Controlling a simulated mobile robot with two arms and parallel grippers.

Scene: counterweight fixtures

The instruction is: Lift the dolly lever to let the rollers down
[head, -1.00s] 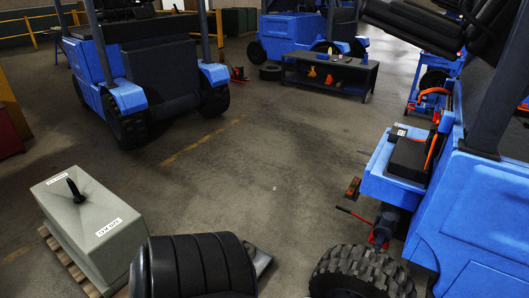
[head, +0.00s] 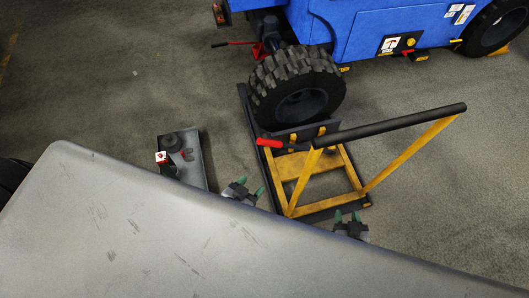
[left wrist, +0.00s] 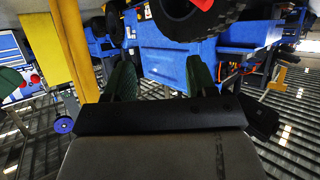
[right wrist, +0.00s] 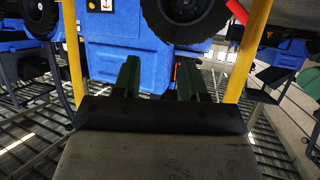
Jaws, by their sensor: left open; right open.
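The dolly (head: 308,165) stands on the floor in the head view, with a yellow frame and a black push bar (head: 390,125). Its red-tipped lever (head: 270,143) sticks out to the left, beside the wheel. A knobbly black wheel (head: 297,90) rests at the dolly's far end. My left gripper (head: 251,186) is open and empty, left of the frame and short of the lever. My right gripper (head: 347,216) is open and empty at the dolly's near right edge. A red handle (right wrist: 237,11) shows at the top of the right wrist view, apart from the fingers.
A blue forklift (head: 370,30) stands behind the wheel, with a red jack (head: 258,50) by its axle.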

